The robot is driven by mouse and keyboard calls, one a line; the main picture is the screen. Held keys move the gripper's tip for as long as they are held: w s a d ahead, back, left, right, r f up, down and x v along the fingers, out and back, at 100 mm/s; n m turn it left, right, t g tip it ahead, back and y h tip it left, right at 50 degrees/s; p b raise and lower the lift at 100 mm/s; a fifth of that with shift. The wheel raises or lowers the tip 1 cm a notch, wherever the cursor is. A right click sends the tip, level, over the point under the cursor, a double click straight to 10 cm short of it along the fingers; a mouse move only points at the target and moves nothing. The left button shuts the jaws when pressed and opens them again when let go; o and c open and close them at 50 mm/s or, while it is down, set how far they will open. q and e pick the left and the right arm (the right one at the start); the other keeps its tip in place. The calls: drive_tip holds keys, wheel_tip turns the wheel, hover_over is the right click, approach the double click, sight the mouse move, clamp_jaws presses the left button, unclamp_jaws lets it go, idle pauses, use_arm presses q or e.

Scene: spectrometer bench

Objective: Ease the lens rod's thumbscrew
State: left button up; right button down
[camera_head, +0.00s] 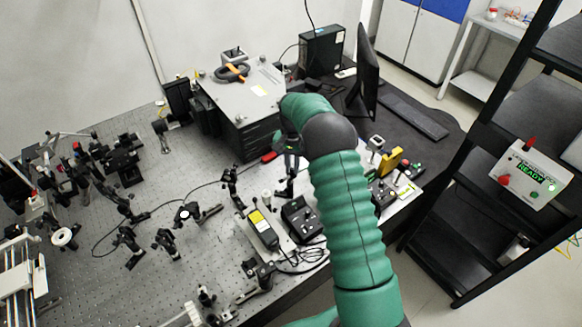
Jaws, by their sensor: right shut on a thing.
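My right arm reaches up from the bottom right, and its dark gripper (290,155) points down over the bench, partly hidden by my green and grey wrist. It is shut at the top of a small dark post mount, the lens rod (288,184), which stands upright on the bench. The thumbscrew is too small and too covered by the fingers to make out clearly; the grip is at its place. My left gripper is not in view.
The perforated optical bench (150,240) carries several dark mounts on the left. A large grey spectrometer box (240,95) stands behind the gripper. A yellow-faced handheld meter (262,230) and a black control box (302,218) lie in front. A monitor (366,75) stands at the back right.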

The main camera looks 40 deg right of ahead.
drive_tip(key=n, duration=0.4)
drive_tip(key=shift+w+d+r+n, duration=0.15)
drive_tip(key=shift+d+r+n, duration=0.05)
drive_tip(key=shift+d+n, duration=0.1)
drive_tip(key=n, duration=0.3)
drive_tip(key=shift+a+n, duration=0.1)
drive_tip(key=shift+n, duration=0.3)
drive_tip(key=n, duration=0.3)
drive_tip(key=shift+w+n, duration=0.1)
drive_tip(key=shift+n, duration=1.9)
drive_tip(key=shift+a, duration=0.1)
